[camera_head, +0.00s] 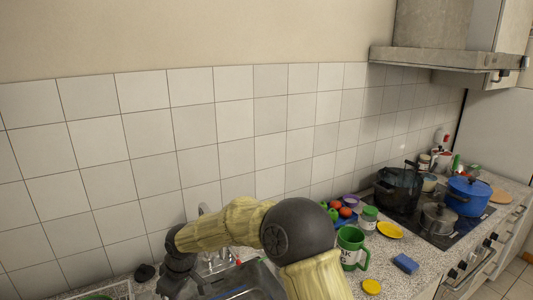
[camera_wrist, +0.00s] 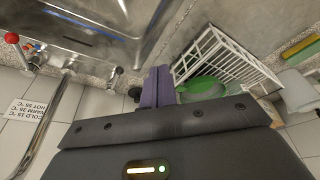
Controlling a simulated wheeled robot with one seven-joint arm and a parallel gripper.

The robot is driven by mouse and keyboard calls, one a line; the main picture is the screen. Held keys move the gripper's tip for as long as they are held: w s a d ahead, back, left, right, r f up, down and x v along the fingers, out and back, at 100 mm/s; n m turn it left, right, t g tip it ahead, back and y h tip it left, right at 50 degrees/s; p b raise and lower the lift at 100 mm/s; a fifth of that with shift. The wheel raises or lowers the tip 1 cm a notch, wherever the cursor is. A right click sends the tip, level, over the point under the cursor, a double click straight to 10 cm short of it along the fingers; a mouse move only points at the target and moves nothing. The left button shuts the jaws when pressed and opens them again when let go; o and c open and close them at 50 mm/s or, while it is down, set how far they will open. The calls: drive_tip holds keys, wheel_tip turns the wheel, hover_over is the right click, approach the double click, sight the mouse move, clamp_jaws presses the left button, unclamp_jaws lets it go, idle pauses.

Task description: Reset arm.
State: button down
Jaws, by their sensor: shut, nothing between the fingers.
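My arm, in a yellowish sleeve with a dark round elbow, reaches left across the sink in the head view. My gripper (camera_wrist: 158,86) shows in the wrist view as two purple-grey fingers pressed together, with nothing between them. It is over the counter between the sink and a white wire dish rack (camera_wrist: 225,60). A green bowl (camera_wrist: 203,88) by the rack is partly hidden by the gripper body. In the head view the dark wrist (camera_head: 177,268) is at the lower left, and the fingertips cannot be made out.
The metal sink (camera_wrist: 95,22) has a tap with a red knob (camera_wrist: 11,38). The tiled wall (camera_head: 150,150) stands close behind my arm. Right of the arm are a green mug (camera_head: 350,247), yellow dish (camera_head: 390,230), blue sponge (camera_head: 405,263), black pot (camera_head: 397,187) and blue pot (camera_head: 468,197).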

drive_tip(key=s+d+r+m+h, duration=0.1)
drive_tip(key=s+d+m, duration=0.15)
drive_tip(key=d, duration=0.75)
drive_tip(key=s+d+r+m+t+h, duration=0.15)
drive_tip(key=d+m, duration=0.25)
drive_tip(key=d, duration=0.7)
drive_tip(key=s+d+m, duration=0.3)
drive_tip(key=d+m, duration=0.1)
drive_tip(key=d, duration=0.6)
drive_tip(key=s+d+m, duration=0.4)
drive_tip(key=s+d, duration=0.4)
drive_tip(key=shift+s+h, duration=0.15)
drive_tip(key=shift+h, duration=0.2)
